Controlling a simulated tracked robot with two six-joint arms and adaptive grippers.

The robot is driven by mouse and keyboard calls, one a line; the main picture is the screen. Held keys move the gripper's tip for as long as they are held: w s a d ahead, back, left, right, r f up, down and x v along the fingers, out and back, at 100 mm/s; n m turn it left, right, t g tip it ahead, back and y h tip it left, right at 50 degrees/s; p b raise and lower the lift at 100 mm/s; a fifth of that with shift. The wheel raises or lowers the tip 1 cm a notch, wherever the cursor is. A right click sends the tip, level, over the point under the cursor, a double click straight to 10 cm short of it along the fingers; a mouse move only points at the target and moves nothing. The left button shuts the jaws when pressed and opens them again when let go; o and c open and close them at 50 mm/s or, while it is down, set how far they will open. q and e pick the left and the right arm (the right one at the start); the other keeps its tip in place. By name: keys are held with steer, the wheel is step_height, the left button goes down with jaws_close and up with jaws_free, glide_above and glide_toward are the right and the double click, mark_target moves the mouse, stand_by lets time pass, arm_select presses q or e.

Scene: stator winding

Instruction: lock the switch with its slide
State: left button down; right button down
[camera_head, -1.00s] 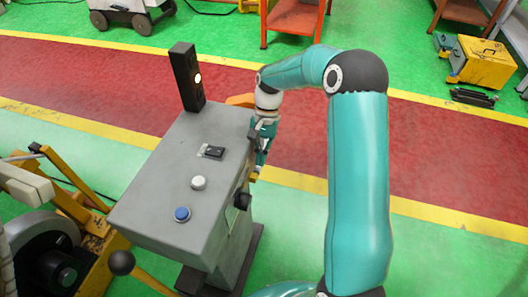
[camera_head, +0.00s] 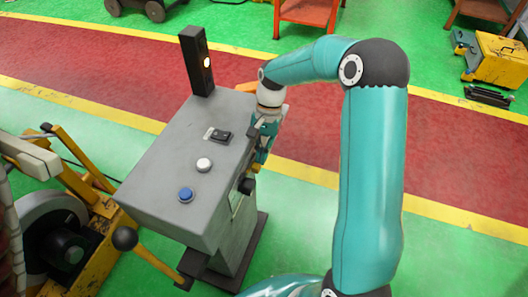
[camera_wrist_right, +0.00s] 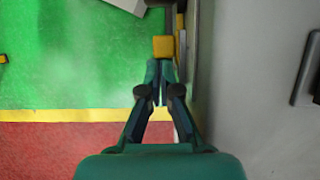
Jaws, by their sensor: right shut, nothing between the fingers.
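A black rocker switch (camera_head: 221,136) with a pale plate at its left sits on top of the grey console (camera_head: 150,180). A black knob (camera_head: 246,186) sticks out of the console's right side. My right gripper (camera_head: 261,157) points down along that side, above the knob. It is shut and empty. A small yellow block (camera_wrist_right: 163,47) lies just past its fingertips (camera_wrist_right: 162,75) in the wrist view; I cannot tell if they touch. Which part is the slide is not clear. My left gripper is not in view.
A white button (camera_head: 204,165) and a blue button (camera_head: 186,194) are on the console top. A black post (camera_head: 197,62) with a lit lamp stands at its back. A yellow machine with a ball-ended lever (camera_head: 125,238) is at left.

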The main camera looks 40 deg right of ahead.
steer(key=v, duration=1.2)
steer(key=shift+w+a, duration=0.1)
steer(key=shift+a, duration=0.1)
